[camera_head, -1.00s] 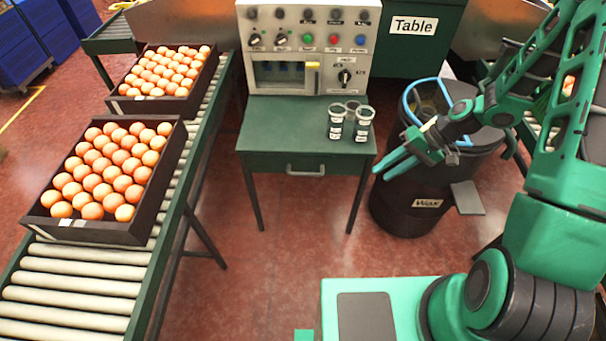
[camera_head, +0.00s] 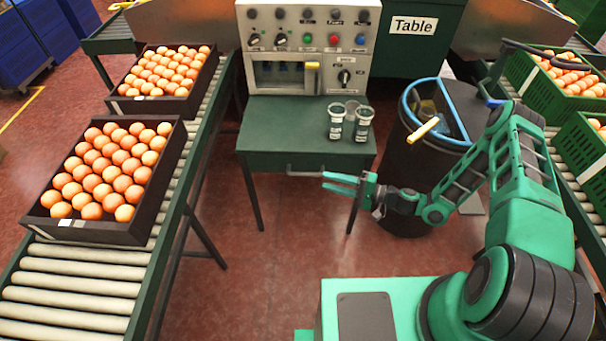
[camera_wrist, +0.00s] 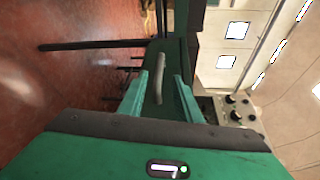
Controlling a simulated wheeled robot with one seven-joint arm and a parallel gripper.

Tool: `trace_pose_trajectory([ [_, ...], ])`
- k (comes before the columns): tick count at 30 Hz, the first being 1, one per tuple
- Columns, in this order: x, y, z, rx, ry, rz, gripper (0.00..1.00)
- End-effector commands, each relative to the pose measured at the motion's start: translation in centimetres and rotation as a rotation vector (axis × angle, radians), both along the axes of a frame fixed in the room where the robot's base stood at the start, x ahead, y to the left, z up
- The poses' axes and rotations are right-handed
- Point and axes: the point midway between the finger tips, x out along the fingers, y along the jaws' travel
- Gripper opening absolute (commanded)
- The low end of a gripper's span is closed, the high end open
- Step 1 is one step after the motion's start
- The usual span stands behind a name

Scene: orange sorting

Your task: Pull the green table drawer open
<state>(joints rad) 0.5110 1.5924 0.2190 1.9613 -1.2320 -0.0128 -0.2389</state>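The green table (camera_head: 262,110) stands in the middle of the head view, with its drawer front (camera_head: 270,162) facing me. The drawer looks closed. Its grey bar handle (camera_head: 305,174) is partly behind my fingertips in the head view. My gripper (camera_head: 324,181) is in front of the drawer, just below and right of the handle, pointing left. In the wrist view my gripper (camera_wrist: 160,88) has its two green fingers apart, with the handle (camera_wrist: 158,95) showing in the gap between and beyond them. I cannot tell whether the fingers touch the handle.
A black wax barrel (camera_head: 410,175) stands right of the table. A roller conveyor (camera_head: 75,290) with crates of oranges runs along the left. Floor in front of the table is clear.

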Motion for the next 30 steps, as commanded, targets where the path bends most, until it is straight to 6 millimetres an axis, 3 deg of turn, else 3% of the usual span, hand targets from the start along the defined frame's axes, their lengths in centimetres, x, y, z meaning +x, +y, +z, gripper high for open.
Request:
trace_pose_trajectory([
  [8,0.5,1.3,-0.5,0.028,0.005,-0.028,0.31],
  [21,3.5,7.9,-1.0,0.026,0.004,-0.026,0.31],
  [30,4.4,10.0,-1.3,0.026,0.006,-0.028,0.31],
])
